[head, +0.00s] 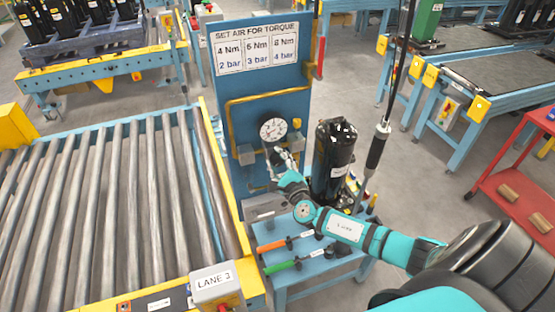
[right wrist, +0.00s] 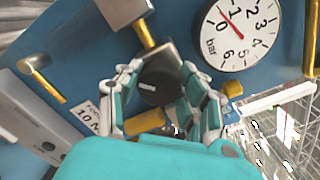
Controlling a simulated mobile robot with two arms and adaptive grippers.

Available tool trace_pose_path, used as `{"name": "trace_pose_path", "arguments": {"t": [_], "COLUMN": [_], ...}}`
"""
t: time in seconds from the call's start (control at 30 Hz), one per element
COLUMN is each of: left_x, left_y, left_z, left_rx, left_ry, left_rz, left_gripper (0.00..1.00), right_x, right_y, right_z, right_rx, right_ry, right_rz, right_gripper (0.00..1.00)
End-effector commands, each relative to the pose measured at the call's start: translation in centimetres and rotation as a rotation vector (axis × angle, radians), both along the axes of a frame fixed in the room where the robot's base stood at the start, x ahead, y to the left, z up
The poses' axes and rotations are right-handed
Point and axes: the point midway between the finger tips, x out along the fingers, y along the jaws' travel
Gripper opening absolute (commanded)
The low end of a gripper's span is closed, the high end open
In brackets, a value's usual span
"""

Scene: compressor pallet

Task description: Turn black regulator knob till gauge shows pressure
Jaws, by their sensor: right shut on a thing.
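The black regulator knob (right wrist: 160,80) sits below a grey block on the blue panel (head: 268,100). My right gripper (right wrist: 163,98) is shut on the knob, with its fingers on both sides of it. In the head view the right gripper (head: 284,160) reaches the panel from the right and largely hides the knob. The round white gauge (head: 273,130), marked in bar, is above the knob. In the right wrist view the gauge (right wrist: 242,40) shows its red needle between 0 and 1. My left gripper is not in view.
A sign (head: 256,53) above the gauge pairs 4, 5 and 6 Nm with 2, 3 and 4 bar. A black compressor (head: 333,160) stands right of the panel, close to my right arm. Orange and green-handled tools (head: 271,246) lie below. A roller conveyor (head: 120,200) fills the left.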

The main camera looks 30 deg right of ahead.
Motion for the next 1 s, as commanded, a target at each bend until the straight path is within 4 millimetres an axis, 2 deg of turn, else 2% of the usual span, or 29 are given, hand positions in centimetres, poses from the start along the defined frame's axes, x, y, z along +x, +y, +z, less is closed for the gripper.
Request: {"name": "trace_pose_path", "arguments": {"t": [0.33, 0.37, 0.53, 0.83, 1.0], "left_x": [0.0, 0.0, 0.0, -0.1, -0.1], "left_y": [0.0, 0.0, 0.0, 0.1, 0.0], "left_z": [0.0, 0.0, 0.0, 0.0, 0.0], "left_rx": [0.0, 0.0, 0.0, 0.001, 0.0], "left_ry": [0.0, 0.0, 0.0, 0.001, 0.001], "left_rz": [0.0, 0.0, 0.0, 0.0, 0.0], "left_gripper": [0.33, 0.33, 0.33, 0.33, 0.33], "right_x": [-0.1, -0.1, -0.1, -0.2, -2.2], "right_y": [0.0, 0.0, 0.0, 0.0, 0.4], "right_z": [-0.3, -0.3, -0.2, -0.1, -0.2], "right_rx": [-0.004, -0.004, -0.003, -0.003, -0.003], "right_ry": [0.007, 0.007, 0.004, 0.003, 0.006], "right_rz": [0.001, 0.001, 0.001, 0.001, 0.002], "right_gripper": [0.06, 0.41, 0.63, 0.63, 0.63]}}
